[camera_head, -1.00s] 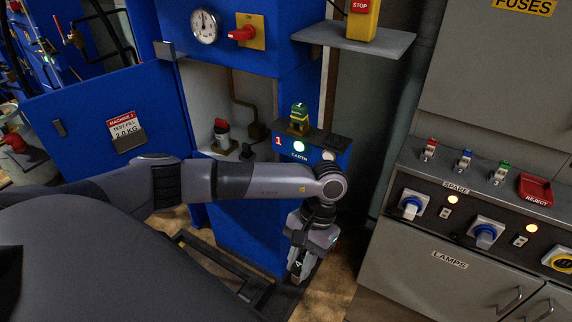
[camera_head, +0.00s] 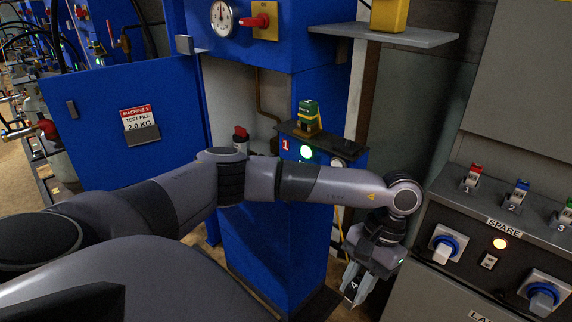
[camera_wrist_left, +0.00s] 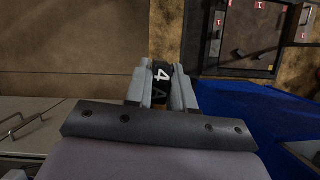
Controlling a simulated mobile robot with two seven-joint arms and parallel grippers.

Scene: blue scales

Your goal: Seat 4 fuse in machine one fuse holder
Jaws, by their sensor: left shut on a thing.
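My left gripper (camera_head: 356,287) points down in front of the grey cabinet, to the right of and below machine one's ledge. It is shut on a dark fuse marked 4 (camera_head: 352,286). In the left wrist view the fuse (camera_wrist_left: 161,78) sits between the two fingers (camera_wrist_left: 160,88). Machine one's blue housing with the red 1 label (camera_head: 286,145) has a dark top ledge (camera_head: 325,141). A green and yellow piece (camera_head: 308,116) stands on this ledge, above a lit green lamp. I cannot make out an empty fuse holder clearly. My right gripper is not in view.
The spare panel at right holds a red fuse 1 (camera_head: 473,176), a blue fuse 2 (camera_head: 517,194) and a green fuse 3 (camera_head: 564,213). A grey shelf (camera_head: 400,37) juts out above. An open blue door (camera_head: 130,105) is at left.

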